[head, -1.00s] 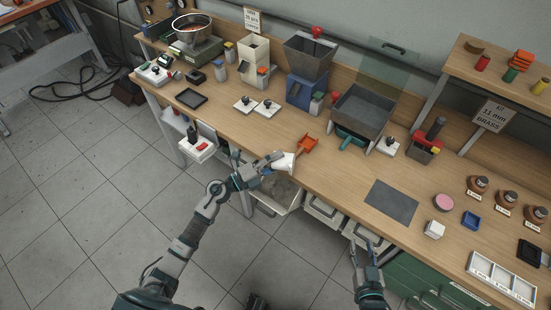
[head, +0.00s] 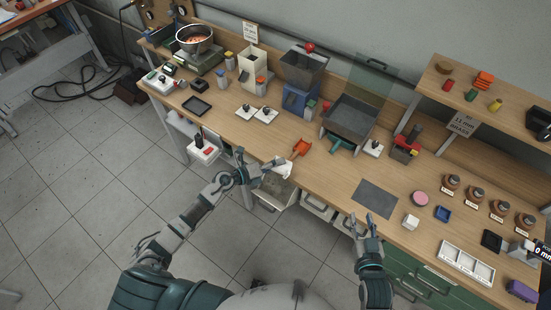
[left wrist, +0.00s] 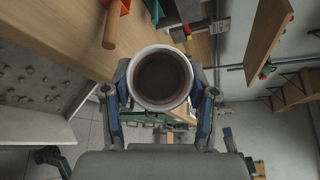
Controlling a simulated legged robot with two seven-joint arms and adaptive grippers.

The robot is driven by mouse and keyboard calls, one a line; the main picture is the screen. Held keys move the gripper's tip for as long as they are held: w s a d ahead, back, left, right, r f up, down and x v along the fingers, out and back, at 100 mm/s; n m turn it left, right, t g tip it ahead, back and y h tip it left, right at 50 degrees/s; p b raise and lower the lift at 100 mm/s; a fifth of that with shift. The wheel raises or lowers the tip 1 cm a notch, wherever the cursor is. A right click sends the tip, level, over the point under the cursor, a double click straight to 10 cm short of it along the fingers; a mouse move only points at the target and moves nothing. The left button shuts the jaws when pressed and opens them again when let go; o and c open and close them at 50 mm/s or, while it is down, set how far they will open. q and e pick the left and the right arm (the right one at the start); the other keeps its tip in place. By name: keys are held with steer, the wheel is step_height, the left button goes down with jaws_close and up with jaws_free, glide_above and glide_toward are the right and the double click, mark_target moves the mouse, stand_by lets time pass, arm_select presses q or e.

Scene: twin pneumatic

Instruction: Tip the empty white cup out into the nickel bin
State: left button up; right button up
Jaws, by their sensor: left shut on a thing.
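My left gripper (head: 279,168) is shut on the white cup (head: 286,170) near the bench's front edge, above an open bin. In the left wrist view the cup's round rim (left wrist: 160,52) sits between the two fingers, and its dark inside faces the camera. I see no loose pieces in it. The open pale bin (head: 262,203) juts out below the bench edge; no nickel label is readable. A grey surface with several round spots (left wrist: 40,85) lies at left in the wrist view. My right gripper (head: 362,217) is open and empty in front of the bench.
An orange scoop (head: 301,148) lies on the bench just behind the cup. A dark grey mat (head: 375,198) lies to the right, with a white block (head: 411,221) beyond it. A grey tray machine (head: 352,120) stands behind. The floor in front is clear.

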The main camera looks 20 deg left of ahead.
arm_select(q)
steer(key=shift+r+m+g+y+p, duration=0.6)
steer(key=shift+y+p, duration=0.4)
steer(key=shift+p, duration=3.05)
steer(key=shift+f+m+y+b, duration=0.25)
steer(key=shift+m+y+b, duration=0.05)
steer(key=shift+b, duration=0.1)
steer(key=shift+d+m+y, duration=0.1)
steer(key=shift+m+y, duration=0.2)
steer(key=shift+y, duration=0.1)
steer(key=shift+y+b, duration=0.3)
steer(key=shift+r+m+g+y, duration=0.25)
steer(key=shift+m+g+y, duration=0.05)
steer(key=shift+g+y, duration=0.1)
steer(key=y, duration=0.1)
steer(key=m+y, duration=0.1)
steer(key=y, duration=0.1)
steer(key=shift+r+m+y, duration=0.3)
steer(key=shift+r, duration=0.05)
steer(key=shift+w+r+g+y, duration=0.1)
steer(key=shift+g+y, duration=0.2)
steer(key=shift+y, duration=0.2)
steer(key=shift+d+m+y, duration=0.2)
steer(key=shift+m+y, duration=0.1)
steer(key=shift+m, duration=0.1)
steer(key=shift+a, duration=0.25)
steer(key=shift+a+y, duration=0.1)
steer(key=shift+y, duration=0.2)
